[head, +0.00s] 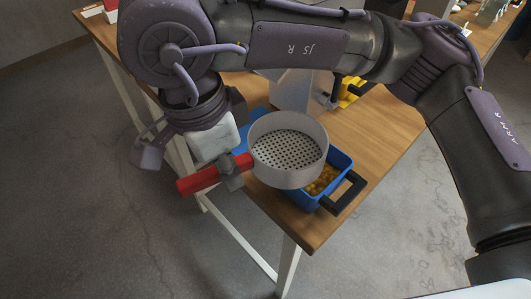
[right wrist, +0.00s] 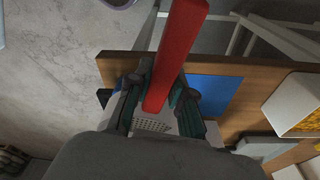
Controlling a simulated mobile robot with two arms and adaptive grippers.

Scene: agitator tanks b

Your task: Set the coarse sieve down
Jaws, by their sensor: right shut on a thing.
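The coarse sieve (head: 289,150) is a round grey pan with a perforated bottom and a red handle (head: 200,180). It hangs in the air, roughly level, above a blue bin (head: 340,165) at the table's near corner. My right gripper (head: 231,170) is shut on the handle close to the pan. In the right wrist view the red handle (right wrist: 178,50) runs between the fingers of my right gripper (right wrist: 160,98), and a bit of the perforated bottom (right wrist: 152,126) shows below. The sieve hides part of the bin. My left gripper is not in view.
The bin has a black handle (head: 343,193) and holds yellow-brown pieces (head: 322,181). A blue flat surface (head: 254,122) lies behind the sieve on the wooden table (head: 385,130). A pale block-like container (head: 292,90) stands farther back. The table's right part is bare.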

